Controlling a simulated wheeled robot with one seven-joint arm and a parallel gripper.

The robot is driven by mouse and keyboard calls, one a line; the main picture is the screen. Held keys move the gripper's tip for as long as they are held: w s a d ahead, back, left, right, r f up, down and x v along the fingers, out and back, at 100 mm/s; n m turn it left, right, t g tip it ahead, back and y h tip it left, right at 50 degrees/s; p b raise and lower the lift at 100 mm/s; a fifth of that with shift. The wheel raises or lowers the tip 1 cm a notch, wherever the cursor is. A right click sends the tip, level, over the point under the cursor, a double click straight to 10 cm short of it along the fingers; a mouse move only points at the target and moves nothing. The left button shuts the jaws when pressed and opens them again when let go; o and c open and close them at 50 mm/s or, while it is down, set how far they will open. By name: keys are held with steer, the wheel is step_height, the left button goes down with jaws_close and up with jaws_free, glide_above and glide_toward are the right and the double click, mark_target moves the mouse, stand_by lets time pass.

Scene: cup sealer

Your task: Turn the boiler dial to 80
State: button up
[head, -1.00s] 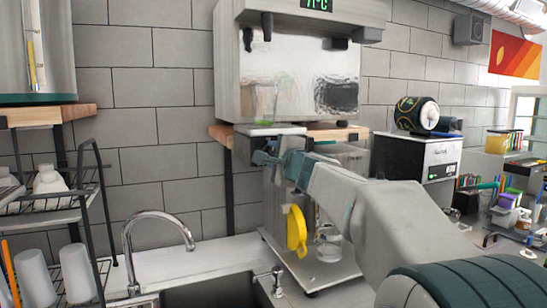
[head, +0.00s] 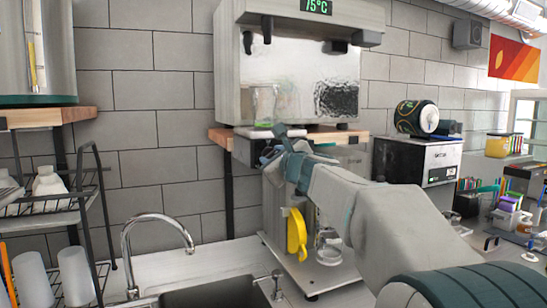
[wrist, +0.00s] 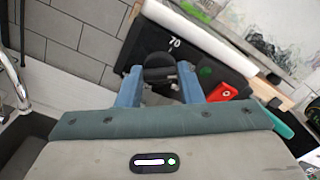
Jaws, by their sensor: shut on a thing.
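The steel boiler (head: 230,70) hangs on the tiled wall, and its green display (head: 317,7) reads about 75°C, its top edge cut off. In the wrist view a round black dial (wrist: 158,60) sits on a black panel (wrist: 150,35) with a white 70 printed beside it. My gripper (wrist: 160,80) has its two blue fingers on either side of the dial and is shut on it. In the head view my gripper (head: 275,148) is below the boiler's shelf. There the dial is hidden by the gripper.
A wooden shelf (head: 222,134) runs under the boiler, with a green-tinted glass (head: 264,105) above it. A yellow-handled item (head: 296,233) hangs on the machine below. A faucet (head: 150,219) and sink (head: 215,295) are at front left, and a dish rack (head: 95,205) stands farther left.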

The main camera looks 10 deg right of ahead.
steer(key=shift+f+m, duration=0.1)
steer(key=shift+m, duration=0.3)
steer(key=o, duration=1)
steer(key=s+d, duration=0.1)
steer(key=s, duration=0.3)
steer(key=s+b, duration=0.1)
steer(key=s, duration=0.4)
steer(key=s+d, duration=0.1)
steer(key=s, duration=0.3)
steer(key=shift+s+d+b, duration=0.3)
steer(key=shift+d, duration=0.05)
